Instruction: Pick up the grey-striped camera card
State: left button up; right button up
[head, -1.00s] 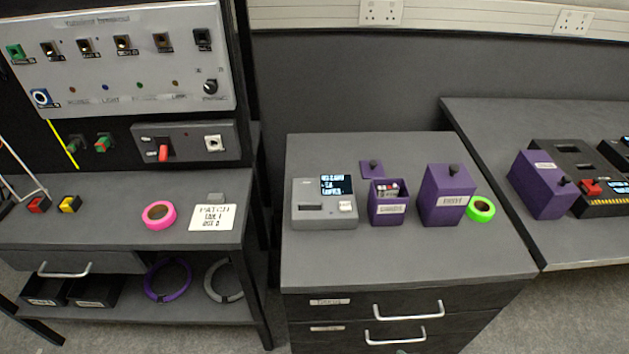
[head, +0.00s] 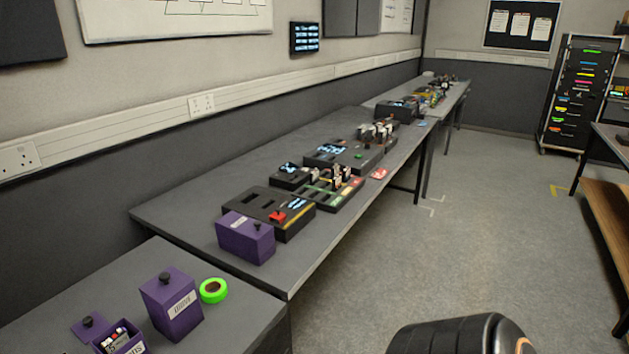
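I cannot make out a grey-striped camera card for certain. An open purple box (head: 133,348) at the bottom left of the head view holds several small cards (head: 114,338), cut close by the picture's lower edge; their stripes are too small to tell. Its purple lid (head: 89,326) with a black knob lies behind it. Small upright items (head: 340,174) also stand in the dark devices along the long bench, too far off to identify. Neither of my grippers is in view.
A closed purple box (head: 171,308) and green tape roll (head: 213,290) stand on the near cabinet. Another purple box (head: 245,238) sits by a black console (head: 270,212) on the long bench (head: 190,205). The floor (head: 480,230) right of it is largely clear. A dark rounded object (head: 460,338) shows at the bottom.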

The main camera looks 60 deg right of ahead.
aim_at(314, 174)
jog(key=z, duration=1.95)
jog(key=i+l+u, duration=0.1)
jog(key=u, duration=0.35)
jog(key=i+l+u, duration=0.1)
jog(key=u, duration=0.4)
jog(key=l+u, duration=0.2)
jog(key=u, duration=0.25)
